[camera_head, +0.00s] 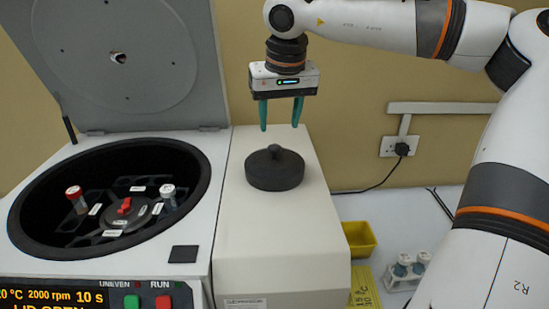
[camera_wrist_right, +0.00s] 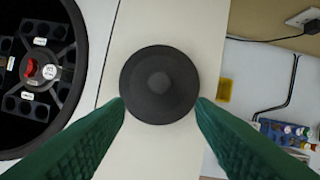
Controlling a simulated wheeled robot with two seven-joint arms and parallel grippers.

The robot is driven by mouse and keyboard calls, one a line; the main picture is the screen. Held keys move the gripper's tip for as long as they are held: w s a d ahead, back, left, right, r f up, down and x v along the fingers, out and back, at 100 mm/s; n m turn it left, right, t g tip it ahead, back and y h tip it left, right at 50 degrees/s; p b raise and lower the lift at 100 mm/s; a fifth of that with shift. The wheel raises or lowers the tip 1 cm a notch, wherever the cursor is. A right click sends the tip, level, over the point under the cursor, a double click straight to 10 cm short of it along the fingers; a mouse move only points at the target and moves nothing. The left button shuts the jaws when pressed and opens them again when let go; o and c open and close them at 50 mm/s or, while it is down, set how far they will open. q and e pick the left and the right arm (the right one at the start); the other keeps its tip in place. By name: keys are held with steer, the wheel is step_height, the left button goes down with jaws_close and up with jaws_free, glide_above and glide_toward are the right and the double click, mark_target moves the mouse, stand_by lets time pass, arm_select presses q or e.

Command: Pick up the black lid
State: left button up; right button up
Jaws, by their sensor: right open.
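The black lid (camera_head: 275,170) is a round dark disc with a raised knob in its middle. It lies on the light top of the box beside the centrifuge bowl. My right gripper (camera_head: 281,128) points down above and slightly behind the lid, with its green fingers apart and empty. In the right wrist view the lid (camera_wrist_right: 159,84) is centred ahead of the fingers, and the fingertips (camera_wrist_right: 161,104) appear on either side of its lower part. The gripper is apart from the lid in the head view. My left gripper is not in view.
The open centrifuge (camera_head: 205,232) stands left with its lid (camera_head: 185,75) raised behind. Its rotor holds a red-capped tube (camera_head: 76,199) and a white-capped tube (camera_head: 168,194). A yellow tray (camera_head: 358,238) and a vial rack (camera_head: 402,278) stand right. The box top around the lid is clear.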

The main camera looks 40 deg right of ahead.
mark_target(275, 147)
steer(key=x, duration=0.3)
steer(key=shift+w+d+p, duration=0.1)
steer(key=shift+p, duration=0.2)
steer(key=shift+w+d+f, duration=0.1)
steer(key=shift+w+f, duration=0.05)
steer(key=shift+f, duration=0.15)
steer(key=p+x, duration=0.2)
steer(key=x, duration=0.1)
steer(key=shift+w+f, duration=0.1)
steer(key=shift+f, duration=0.05)
steer(key=shift+w+f, duration=0.25)
steer(key=shift+f, duration=0.4)
steer(key=shift+r, duration=0.1)
jaws_close()
steer(key=shift+r, duration=0.1)
